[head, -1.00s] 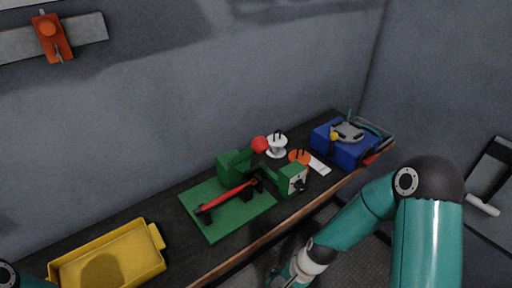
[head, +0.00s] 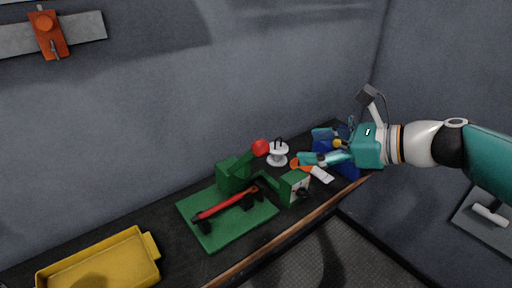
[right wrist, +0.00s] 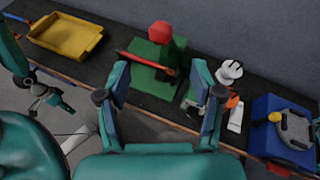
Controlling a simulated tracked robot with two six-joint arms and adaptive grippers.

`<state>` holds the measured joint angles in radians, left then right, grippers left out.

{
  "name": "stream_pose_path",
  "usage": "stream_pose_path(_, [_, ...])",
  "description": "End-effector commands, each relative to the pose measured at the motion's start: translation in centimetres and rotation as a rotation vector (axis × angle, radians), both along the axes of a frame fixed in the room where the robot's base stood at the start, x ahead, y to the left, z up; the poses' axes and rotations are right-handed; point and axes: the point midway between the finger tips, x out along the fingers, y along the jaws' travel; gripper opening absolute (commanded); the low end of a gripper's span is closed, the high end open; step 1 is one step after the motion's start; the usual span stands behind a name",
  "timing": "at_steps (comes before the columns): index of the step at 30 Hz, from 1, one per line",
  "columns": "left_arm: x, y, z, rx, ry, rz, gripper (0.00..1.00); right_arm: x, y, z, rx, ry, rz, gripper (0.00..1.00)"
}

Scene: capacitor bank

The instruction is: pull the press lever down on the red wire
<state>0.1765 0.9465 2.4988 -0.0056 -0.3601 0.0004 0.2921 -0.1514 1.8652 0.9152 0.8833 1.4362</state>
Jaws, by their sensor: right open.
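The green press (head: 233,172) stands on a green base plate (head: 206,236) on the dark bench. Its lever ends in a red ball knob (head: 260,148) and stands raised. The red wire (head: 224,202) lies across the holders on the plate; the knob also shows in the right wrist view (right wrist: 160,32). My right gripper (head: 304,159) is open and empty, to the right of the knob and apart from it; its spread fingers show in the right wrist view (right wrist: 160,96). My left gripper (right wrist: 55,100) shows small at the left of the right wrist view; its jaw state is unclear.
A white spool-like part (head: 277,155) stands between knob and right gripper. A green box (head: 294,187) sits right of the plate. A blue case (right wrist: 276,115) stands farther right, partly behind my arm. A yellow tray (head: 100,266) is at the left.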

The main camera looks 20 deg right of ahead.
Motion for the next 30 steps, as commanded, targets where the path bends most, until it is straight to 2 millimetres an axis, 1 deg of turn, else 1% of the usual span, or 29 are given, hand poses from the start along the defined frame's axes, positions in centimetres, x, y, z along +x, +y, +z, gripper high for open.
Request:
stream_pose_path(1, [0.0, 0.0, 0.2, 0.0, 0.0, 0.0, 0.47, 0.7, 0.8, -0.4, 0.002, 0.003, 0.005, 0.67])
stream_pose_path(9, [0.0, 0.0, 0.7, 0.0, 0.0, 0.0, 0.47, 5.0, 4.3, -2.7, 0.001, 0.004, 0.006, 0.67])
stream_pose_path(15, [0.0, 0.0, 0.8, 0.0, 0.0, 0.0, 0.47, 7.7, 6.5, -4.2, -0.001, 0.004, 0.003, 0.67])
stream_pose_path(18, [0.0, 0.0, 0.8, 0.0, 0.0, 0.0, 0.47, 8.7, 7.3, -4.7, -0.002, 0.002, 0.002, 0.67])
stream_pose_path(24, [0.0, 0.0, 0.9, 0.0, 0.0, 0.0, 0.47, 9.7, 8.0, -5.2, -0.003, 0.0, 0.0, 0.67])
stream_pose_path(30, [0.0, 0.0, 0.9, 0.0, 0.0, 0.0, 0.47, 9.8, 8.2, -5.3, -0.003, 0.0, 0.0, 0.67])
